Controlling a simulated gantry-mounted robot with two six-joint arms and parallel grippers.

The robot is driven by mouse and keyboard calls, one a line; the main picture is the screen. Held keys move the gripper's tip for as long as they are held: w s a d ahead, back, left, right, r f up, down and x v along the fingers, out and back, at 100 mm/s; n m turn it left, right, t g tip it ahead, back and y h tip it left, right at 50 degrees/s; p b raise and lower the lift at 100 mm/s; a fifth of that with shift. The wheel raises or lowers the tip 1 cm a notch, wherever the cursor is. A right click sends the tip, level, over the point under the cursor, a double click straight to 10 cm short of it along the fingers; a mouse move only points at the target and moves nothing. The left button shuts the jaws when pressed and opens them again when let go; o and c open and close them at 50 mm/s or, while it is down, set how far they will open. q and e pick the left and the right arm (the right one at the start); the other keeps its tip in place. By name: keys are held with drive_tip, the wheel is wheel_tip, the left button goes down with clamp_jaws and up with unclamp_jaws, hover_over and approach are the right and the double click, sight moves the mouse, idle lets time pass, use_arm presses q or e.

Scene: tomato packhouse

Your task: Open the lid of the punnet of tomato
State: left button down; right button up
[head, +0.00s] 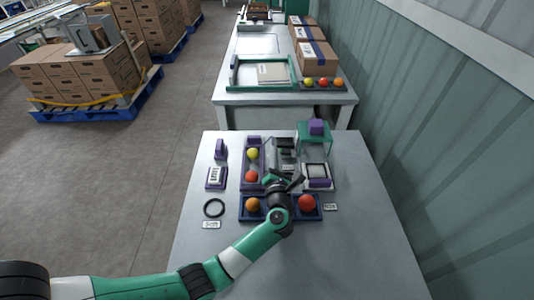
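My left gripper (284,180) is over the middle of the near table, at the end of a green and white arm. It is small and dark here, and I cannot tell whether its fingers are apart or together. I cannot make out a punnet of tomato or its lid for certain. A grey, slotted item (286,146) stands just behind the gripper and is partly hidden by it. A white-framed, open-looking container (327,168) with a purple block at its front is to the right of the gripper. My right gripper is not in view.
A blue tray (242,216) holds an orange ball and a red ball (307,203) around my wrist. A purple tray (244,184) holds a yellow and a red ball. A green stand (314,139) bears a purple block. The table's front is bare.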

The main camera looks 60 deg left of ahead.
use_arm(q)
drive_tip(key=c, duration=1)
unclamp_jaws()
drive_tip(key=shift+d, duration=0.1)
drive_tip(key=shift+c, duration=0.2)
drive_tip(key=p+v, duration=0.3)
drive_tip(key=v, duration=0.7)
drive_tip(key=shift+d, duration=0.25)
drive_tip(key=shift+s+d, duration=0.35)
drive_tip(key=shift+d, duration=0.1)
